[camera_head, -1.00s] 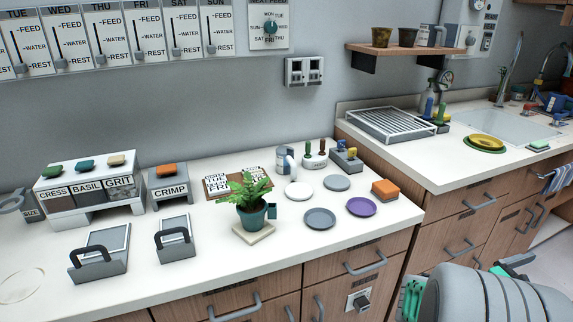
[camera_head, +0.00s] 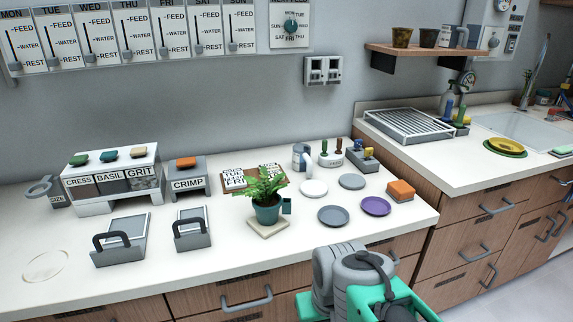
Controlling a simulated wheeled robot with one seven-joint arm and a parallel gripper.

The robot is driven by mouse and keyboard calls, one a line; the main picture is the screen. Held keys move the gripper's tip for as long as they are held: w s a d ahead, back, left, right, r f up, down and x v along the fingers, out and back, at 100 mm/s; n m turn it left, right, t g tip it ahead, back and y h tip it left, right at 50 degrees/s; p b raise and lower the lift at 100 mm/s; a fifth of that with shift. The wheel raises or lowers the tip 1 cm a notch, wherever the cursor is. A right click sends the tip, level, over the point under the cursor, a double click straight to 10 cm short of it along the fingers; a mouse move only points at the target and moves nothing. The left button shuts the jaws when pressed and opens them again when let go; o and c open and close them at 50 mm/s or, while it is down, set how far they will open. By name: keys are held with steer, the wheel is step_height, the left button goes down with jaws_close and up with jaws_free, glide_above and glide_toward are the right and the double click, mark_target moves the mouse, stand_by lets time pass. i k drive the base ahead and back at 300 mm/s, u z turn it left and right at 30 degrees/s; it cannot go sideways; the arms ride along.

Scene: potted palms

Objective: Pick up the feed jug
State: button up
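A grey-and-white jug with a handle (camera_head: 302,157) stands upright on the white counter, behind the potted palm. Another jug-like vessel (camera_head: 446,37) stands on the wall shelf at upper right. No readable label shows which one is the feed jug. My gripper (camera_head: 362,300) appears with grey and green parts of my arm at the bottom edge, in front of the counter. It is well apart from both jugs. Its fingertips cannot be made out, so its opening is unclear. No jug is seen in it.
The potted palm (camera_head: 267,205) stands on a pale tile in front of the counter jug. Plates (camera_head: 334,215), an orange sponge block (camera_head: 401,191) and a tool holder (camera_head: 331,157) are nearby. The left front counter is mostly clear.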

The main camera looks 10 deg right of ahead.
mark_target(302, 162)
steer(key=u, duration=3.85)
steer(key=k, duration=1.15)
steer(key=z, duration=0.15)
